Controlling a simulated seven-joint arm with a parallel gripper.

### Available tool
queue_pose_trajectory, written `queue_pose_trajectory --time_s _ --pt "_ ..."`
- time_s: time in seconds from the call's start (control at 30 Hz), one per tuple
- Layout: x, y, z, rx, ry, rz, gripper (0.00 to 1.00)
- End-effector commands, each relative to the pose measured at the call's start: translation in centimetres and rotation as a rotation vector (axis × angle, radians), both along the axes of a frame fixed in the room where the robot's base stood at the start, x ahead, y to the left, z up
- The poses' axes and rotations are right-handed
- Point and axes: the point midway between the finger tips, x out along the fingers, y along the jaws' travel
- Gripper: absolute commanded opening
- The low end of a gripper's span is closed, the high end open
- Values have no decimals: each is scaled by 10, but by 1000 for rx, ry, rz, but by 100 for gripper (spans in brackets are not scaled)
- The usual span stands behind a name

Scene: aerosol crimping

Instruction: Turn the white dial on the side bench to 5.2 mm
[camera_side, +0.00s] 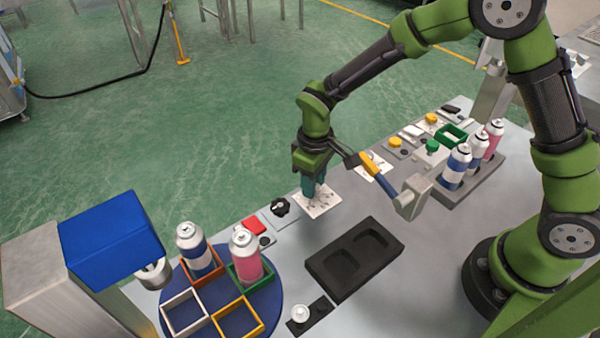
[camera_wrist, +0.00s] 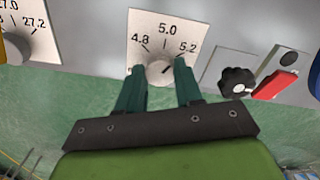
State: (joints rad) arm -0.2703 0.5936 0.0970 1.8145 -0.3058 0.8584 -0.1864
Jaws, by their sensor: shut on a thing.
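The white dial (camera_wrist: 159,71) sits on a white plate (camera_wrist: 140,22) marked 4.8, 5.0 and 5.2 in the wrist view. My gripper (camera_wrist: 160,75) has its two green fingers on either side of the dial and is shut on it. A short dark mark on the dial seems to slant toward the 5.2 side, but it is too small to read exactly. In the side view my gripper (camera_side: 314,192) points down at the plate (camera_side: 325,205) on the bench's far edge, and its fingers hide the dial.
A black knob (camera_wrist: 238,82) and a red switch (camera_wrist: 276,85) are right of the plate in the wrist view. Another scale plate (camera_wrist: 30,30) is at left. In the side view, a black tray (camera_side: 318,272) and a blue turntable (camera_side: 275,300) with cans stand nearby.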

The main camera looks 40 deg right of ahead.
Motion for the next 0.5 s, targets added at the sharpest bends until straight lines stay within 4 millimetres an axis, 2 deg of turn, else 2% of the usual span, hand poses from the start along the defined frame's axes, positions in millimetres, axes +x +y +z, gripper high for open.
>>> queue_pose_trajectory --time_s 0.2,0.5 --pt "0 0 0 0 0 -169 5" --pt "0 1 0 0 0 -315 5"
